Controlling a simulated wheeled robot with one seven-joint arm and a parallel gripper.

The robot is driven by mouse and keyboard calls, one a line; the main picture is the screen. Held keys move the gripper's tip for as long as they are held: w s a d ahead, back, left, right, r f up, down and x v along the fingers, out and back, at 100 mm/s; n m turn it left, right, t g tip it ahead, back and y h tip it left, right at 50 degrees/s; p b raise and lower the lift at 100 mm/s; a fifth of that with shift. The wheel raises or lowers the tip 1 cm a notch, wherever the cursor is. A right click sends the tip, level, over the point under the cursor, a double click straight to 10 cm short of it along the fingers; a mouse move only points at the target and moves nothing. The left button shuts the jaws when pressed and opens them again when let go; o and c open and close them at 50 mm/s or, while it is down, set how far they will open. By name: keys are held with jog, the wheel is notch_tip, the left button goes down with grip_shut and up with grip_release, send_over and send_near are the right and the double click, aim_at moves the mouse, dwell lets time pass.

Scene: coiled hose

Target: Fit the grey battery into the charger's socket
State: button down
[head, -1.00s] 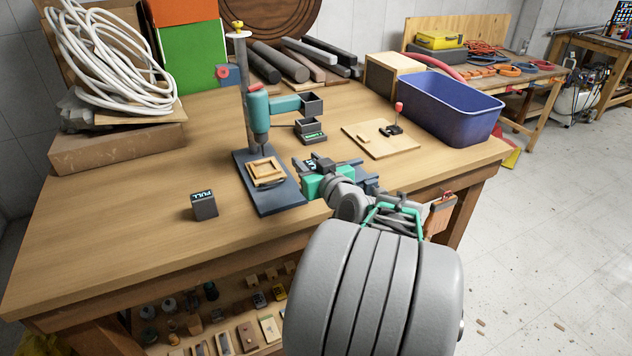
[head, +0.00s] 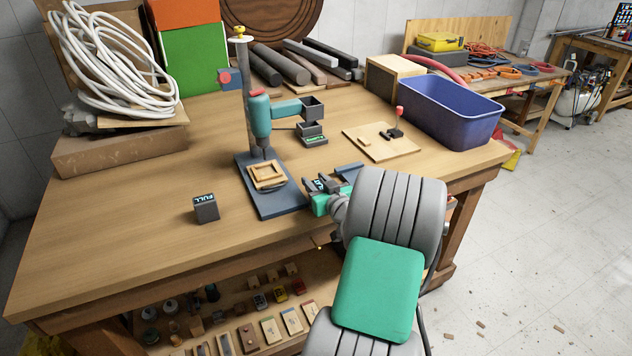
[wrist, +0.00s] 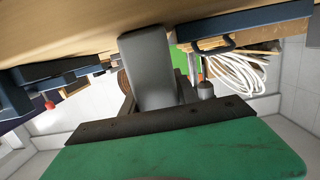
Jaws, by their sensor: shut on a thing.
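My gripper (head: 322,186) is shut on a grey battery (wrist: 150,70), a smooth block between the dark fingers in the wrist view. In the head view a lettered dark end (head: 316,184) shows at the jaws, over the bench's front part, right of the drill stand. Whether it touches anything is unclear. The charger (head: 313,139), a small dark block with a green lit panel, stands farther back, behind the gripper. The inside of its socket cannot be made out. A second dark grey battery marked FULL (head: 206,209) stands upright on the bench at left.
A teal drill (head: 262,115) hangs on a stand with a blue-grey base (head: 281,204), a wooden frame (head: 267,175) on it. A clamp board (head: 382,143) and blue bin (head: 450,112) stand at right.

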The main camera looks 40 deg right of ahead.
jog(key=c, duration=0.9)
grip_release()
jog(key=shift+r, duration=0.1)
